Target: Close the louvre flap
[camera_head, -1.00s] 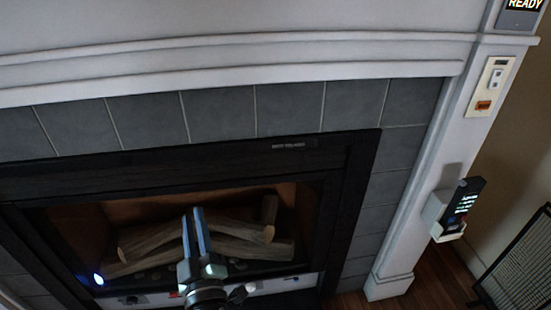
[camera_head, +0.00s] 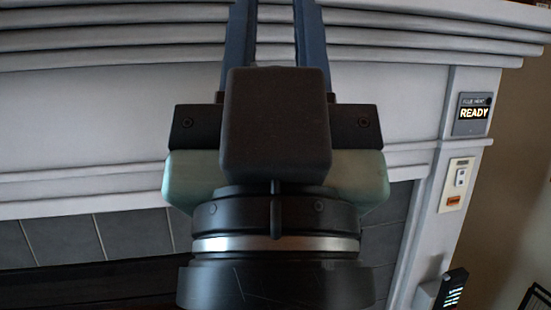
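No louvre flap can be made out for certain. A black band (camera_head: 90,278) along the top of the fireplace opening shows at the lower left, below grey tiles. My gripper (camera_head: 277,30) fills the middle of the view, raised in front of the white mantel and pointing up the picture. Its two blue fingers stand apart with an empty gap between them; their tips are cut off or lost at the top edge. My gripper and wrist hide the middle of the mantel, part of the tiles and much of the fireplace front.
The white mantel (camera_head: 90,130) spans the view, with a ledge above. On the right pillar are a panel reading READY (camera_head: 473,114), a switch plate (camera_head: 456,184) and a dark handheld device (camera_head: 451,288). A black mesh screen (camera_head: 535,302) stands at the lower right.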

